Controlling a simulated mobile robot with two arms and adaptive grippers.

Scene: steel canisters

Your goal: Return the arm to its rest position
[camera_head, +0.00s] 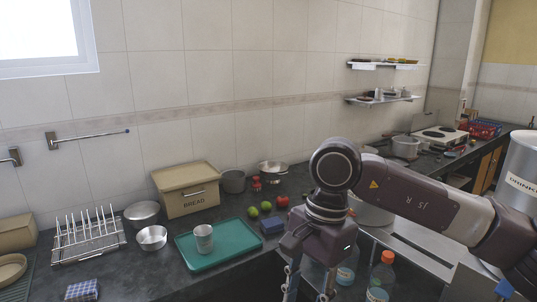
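My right arm (435,200) comes in from the right and bends down over the counter's front edge. Its gripper (308,287) points down at the bottom of the picture. Its two fingers stand apart with nothing seen between them, and the tips are close to or past the bottom edge. A steel canister (204,238) stands upright on a teal tray (233,255), left of my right gripper and apart from it. My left gripper is not in view.
A bread box (187,199), metal bowls (152,238), a dish rack (88,246), limes (253,211), a red tomato (282,201) and a blue sponge (271,225) are on the dark counter. Bottles (381,276) stand near my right gripper. A large drinking container (522,180) is at right.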

